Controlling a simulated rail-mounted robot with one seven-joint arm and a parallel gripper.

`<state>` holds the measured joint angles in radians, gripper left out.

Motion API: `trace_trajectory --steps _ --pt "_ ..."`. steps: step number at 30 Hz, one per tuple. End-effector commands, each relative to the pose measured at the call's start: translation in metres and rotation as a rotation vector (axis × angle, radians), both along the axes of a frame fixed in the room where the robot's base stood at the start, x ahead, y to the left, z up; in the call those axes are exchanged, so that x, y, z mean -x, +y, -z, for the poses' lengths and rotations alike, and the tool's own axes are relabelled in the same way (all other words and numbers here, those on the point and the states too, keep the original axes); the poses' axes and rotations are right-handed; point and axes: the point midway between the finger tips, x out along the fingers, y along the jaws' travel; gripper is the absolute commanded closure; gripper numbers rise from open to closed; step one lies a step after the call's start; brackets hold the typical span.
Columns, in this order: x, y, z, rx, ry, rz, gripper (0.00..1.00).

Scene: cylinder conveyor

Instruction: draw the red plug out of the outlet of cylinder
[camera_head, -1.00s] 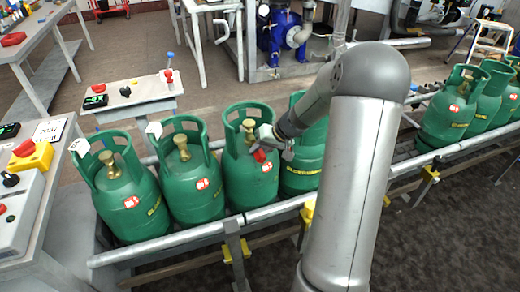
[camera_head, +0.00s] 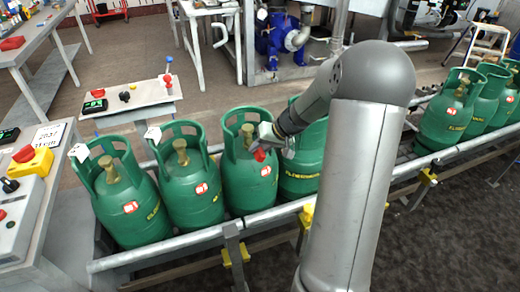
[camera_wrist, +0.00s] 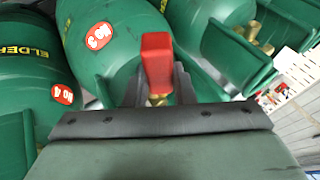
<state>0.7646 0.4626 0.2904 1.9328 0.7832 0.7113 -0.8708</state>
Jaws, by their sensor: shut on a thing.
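The red plug (camera_wrist: 157,62) is between the two dark fingers of my gripper (camera_wrist: 157,90) in the wrist view, which are shut on it. A brass part (camera_wrist: 157,101) shows at the plug's near end; whether the plug is still seated in an outlet cannot be told. In the head view the plug (camera_head: 259,155) is at the upper right side of the third green cylinder (camera_head: 243,190), beside its brass valve (camera_head: 247,133). My gripper (camera_head: 270,140) reaches it from the right, near the cylinder's collar. The label "No 3" (camera_wrist: 99,36) shows on that cylinder in the wrist view.
Green cylinders (camera_head: 189,192) stand in a row along the conveyor rail (camera_head: 190,240), one close on each side of the held plug's cylinder. More cylinders (camera_head: 445,115) stand at right. A control table (camera_head: 130,108) is behind, and a bench with a yellow emergency-stop box (camera_head: 38,163) is at left.

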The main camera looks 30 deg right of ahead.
Motion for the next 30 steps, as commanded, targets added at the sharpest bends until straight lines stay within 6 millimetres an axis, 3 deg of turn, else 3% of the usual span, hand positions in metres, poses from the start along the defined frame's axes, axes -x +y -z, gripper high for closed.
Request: trace_trajectory --steps 3,20,30 --pt "0.000 0.000 -0.013 0.002 -0.002 0.000 1.00" --pt "0.000 0.000 -0.042 0.002 -0.001 -0.001 1.00" --pt "0.000 0.000 -0.043 0.000 0.000 -0.001 1.00"
